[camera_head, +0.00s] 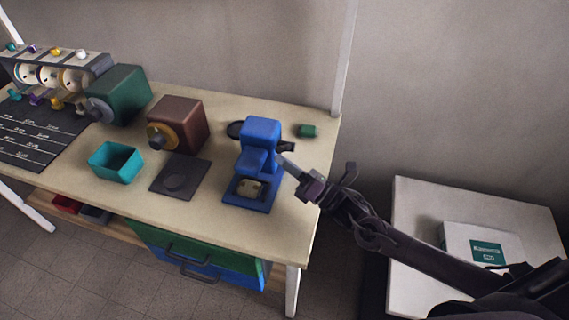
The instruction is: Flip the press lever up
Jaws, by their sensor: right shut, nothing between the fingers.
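A short dark part, apparently the press lever (287,146), sticks out at the press's right side. Its exact tilt is too small to tell. My right gripper (283,161) reaches in from the right, shut and empty, its tips close to the right side of the press just below the dark part. I cannot tell whether they touch. My left gripper is not in view.
On the workbench (220,215) are a brown machine (182,119), a green machine (124,91), a teal bin (116,161), a dark plate (180,178) and a small green block (307,130). A white side table (415,205) with a box (483,244) stands at right.

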